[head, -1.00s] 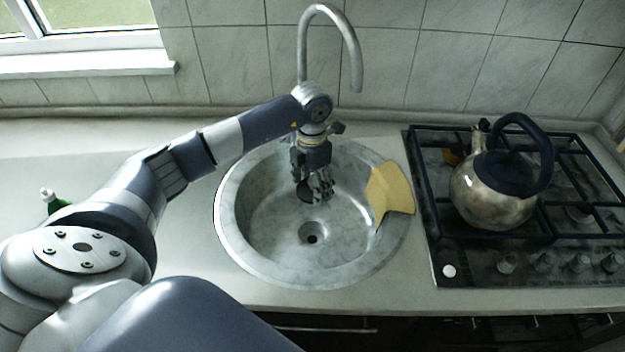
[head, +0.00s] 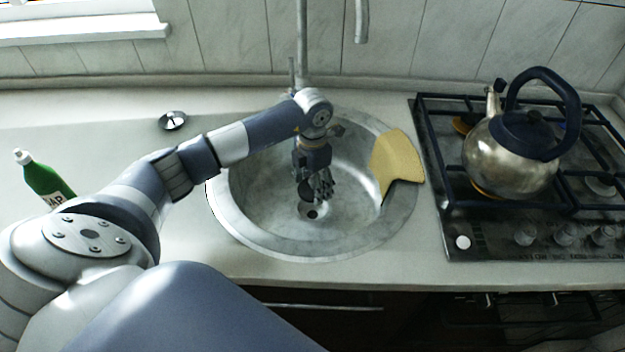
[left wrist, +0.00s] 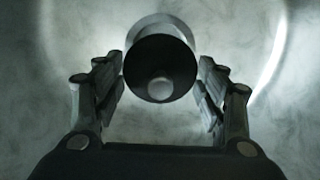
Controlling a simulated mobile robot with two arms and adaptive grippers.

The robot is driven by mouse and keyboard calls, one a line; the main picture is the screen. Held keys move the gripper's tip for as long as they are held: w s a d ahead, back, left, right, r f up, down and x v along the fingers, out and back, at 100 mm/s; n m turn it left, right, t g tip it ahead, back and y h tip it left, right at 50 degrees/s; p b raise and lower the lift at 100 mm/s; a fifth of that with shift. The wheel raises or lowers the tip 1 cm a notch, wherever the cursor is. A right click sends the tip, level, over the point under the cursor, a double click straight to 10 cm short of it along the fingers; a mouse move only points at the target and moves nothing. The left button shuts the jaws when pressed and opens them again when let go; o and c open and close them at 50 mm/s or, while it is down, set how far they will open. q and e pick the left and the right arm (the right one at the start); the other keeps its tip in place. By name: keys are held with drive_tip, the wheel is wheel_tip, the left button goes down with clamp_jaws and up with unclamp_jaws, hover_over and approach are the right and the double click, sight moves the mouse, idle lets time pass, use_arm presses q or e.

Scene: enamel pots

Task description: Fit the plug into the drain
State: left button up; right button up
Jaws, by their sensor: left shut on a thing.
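My left gripper (head: 320,192) points down into the round steel sink (head: 222,218), shut on the dark round plug (head: 306,190). In the left wrist view the plug (left wrist: 160,68) sits between the two fingers, a black disc with a small grey knob facing the camera. The drain (head: 313,214) is a dark hole in the sink floor, just below the plug in the head view. A pale metal ring (left wrist: 160,22) shows behind the plug and looks like the drain's rim. The plug hides the hole there, and I cannot tell the gap between them. My right gripper is not in view.
A yellow cloth (head: 396,160) hangs over the sink's right rim. The faucet (head: 302,45) rises behind the sink. A kettle (head: 510,160) stands on the gas hob (head: 480,238) at right. A small metal disc (head: 173,120) and a green bottle (head: 44,180) are on the left counter.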

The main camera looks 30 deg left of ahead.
use_arm(q)
drive_tip(key=shift+f+b, duration=1.65)
drive_tip(key=shift+f, duration=0.9)
drive_tip(key=shift+f, duration=0.2)
drive_tip(key=shift+f+b, duration=0.15)
drive_tip(key=shift+b, duration=0.15)
drive_tip(key=shift+f, duration=0.1)
drive_tip(key=shift+f, duration=0.1)
drive_tip(key=shift+a+f+b, duration=0.1)
drive_tip(key=shift+f+b, duration=0.4)
drive_tip(key=shift+b, duration=0.05)
drive_tip(key=shift+f, duration=0.15)
